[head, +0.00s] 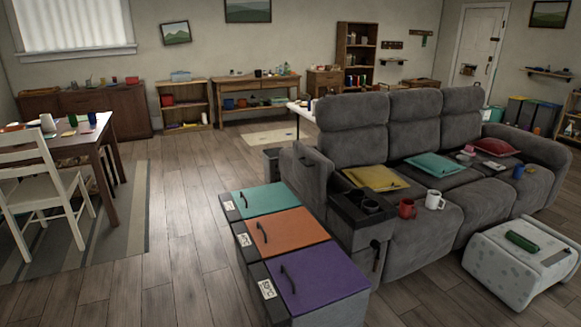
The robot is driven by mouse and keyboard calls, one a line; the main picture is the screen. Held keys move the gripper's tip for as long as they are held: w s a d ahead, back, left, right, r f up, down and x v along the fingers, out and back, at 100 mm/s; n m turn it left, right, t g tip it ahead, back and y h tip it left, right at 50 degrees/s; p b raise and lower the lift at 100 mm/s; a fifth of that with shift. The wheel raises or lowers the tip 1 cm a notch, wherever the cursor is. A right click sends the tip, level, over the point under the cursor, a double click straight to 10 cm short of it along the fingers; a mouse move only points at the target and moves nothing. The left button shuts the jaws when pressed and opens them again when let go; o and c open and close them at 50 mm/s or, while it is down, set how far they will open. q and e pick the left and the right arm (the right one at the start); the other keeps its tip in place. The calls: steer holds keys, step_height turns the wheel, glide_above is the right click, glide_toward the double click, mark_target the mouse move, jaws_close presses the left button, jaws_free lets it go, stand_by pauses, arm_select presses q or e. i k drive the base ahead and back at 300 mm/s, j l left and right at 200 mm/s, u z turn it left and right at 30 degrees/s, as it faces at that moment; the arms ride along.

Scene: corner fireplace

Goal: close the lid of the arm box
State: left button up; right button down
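The arm box (372,237) is the dark grey left arm of the grey sofa, with cup holders at its front top. Its lid (313,162) appears to be the grey padded panel standing raised and tilted at the rear of the arm, apart from the front top. The box's inside is too dark and small to make out. Neither of my grippers shows in the head view.
Three bins with teal (266,199), orange (288,232) and purple (312,276) lids stand left of the arm box. Red (407,208) and white mugs (434,199) rest on the sofa seat. Wooden floor (185,230) is clear farther left.

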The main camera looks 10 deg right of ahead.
mark_target(305, 172)
steer(key=i+j, duration=0.2)
steer(key=j, duration=0.2)
steer(key=i+j, duration=0.2)
steer(key=j, duration=0.15)
steer(key=i+j+z, duration=0.1)
steer(key=j, duration=0.3)
steer(key=i+j, duration=0.3)
steer(key=j, duration=0.1)
